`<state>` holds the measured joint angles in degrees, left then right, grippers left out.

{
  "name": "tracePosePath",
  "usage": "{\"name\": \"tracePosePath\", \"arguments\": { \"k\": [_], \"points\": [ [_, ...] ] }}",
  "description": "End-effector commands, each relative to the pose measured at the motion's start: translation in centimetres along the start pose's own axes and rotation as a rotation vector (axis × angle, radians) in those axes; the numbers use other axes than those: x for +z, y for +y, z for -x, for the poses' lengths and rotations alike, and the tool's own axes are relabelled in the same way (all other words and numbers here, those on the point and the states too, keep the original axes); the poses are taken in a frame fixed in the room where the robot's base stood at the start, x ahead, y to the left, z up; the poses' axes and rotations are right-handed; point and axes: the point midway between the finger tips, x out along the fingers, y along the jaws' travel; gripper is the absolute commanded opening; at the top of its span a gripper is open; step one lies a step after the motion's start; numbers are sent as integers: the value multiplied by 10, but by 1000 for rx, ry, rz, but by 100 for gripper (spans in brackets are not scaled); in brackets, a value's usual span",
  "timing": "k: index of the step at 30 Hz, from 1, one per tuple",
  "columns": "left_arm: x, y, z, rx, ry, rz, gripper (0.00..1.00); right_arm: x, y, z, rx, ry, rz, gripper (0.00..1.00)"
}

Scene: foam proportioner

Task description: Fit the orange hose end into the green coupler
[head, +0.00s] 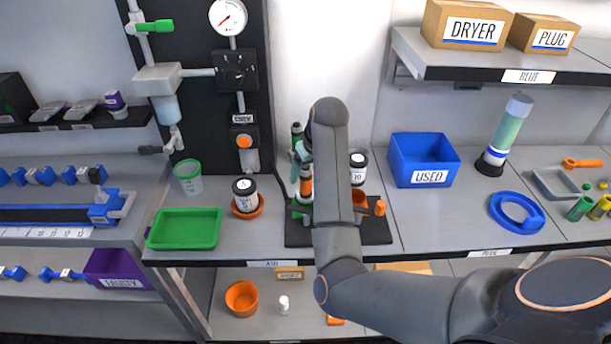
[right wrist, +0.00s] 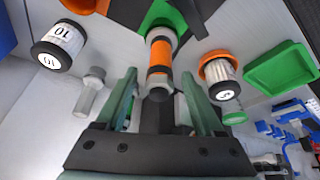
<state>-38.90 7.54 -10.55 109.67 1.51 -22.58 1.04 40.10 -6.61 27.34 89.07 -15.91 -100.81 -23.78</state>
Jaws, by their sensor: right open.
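The orange hose end (right wrist: 160,52) shows in the right wrist view as an orange-banded tube with a grey end, lying between my right gripper's (right wrist: 159,76) two green fingers. The fingers stand apart from it on both sides. Its far end meets a green part (right wrist: 175,14), which looks like the green coupler; I cannot tell whether it is seated. In the head view the orange piece (head: 306,187) shows just left of my right forearm, above a green piece (head: 300,206) on the black base. My right gripper (head: 300,153) is partly hidden by my arm. My left gripper is not in view.
The black base plate (head: 376,233) sits on the bench. Jars marked 5 (head: 244,190) and 10 (head: 357,162) stand on either side of the work. A green tray (head: 184,230) lies left, and a blue USED bin (head: 424,146) right. A black gauge panel (head: 237,70) rises behind.

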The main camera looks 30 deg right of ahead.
Motion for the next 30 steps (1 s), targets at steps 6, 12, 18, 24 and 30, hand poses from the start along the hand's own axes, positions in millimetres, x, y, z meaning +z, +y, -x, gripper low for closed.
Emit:
{"name": "tracePosePath", "arguments": {
  "k": [6,12,18,24,30],
  "points": [
    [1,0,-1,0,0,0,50,-1,1,54,3,6,-1,70],
    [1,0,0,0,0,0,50,-3,-1,85,-4,12,-4,70],
    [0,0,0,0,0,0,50,-2,0,94,-2,5,-2,70],
    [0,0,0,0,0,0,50,0,0,96,-1,0,0,70],
    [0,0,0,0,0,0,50,0,0,96,0,-1,0,70]
  ]
}}
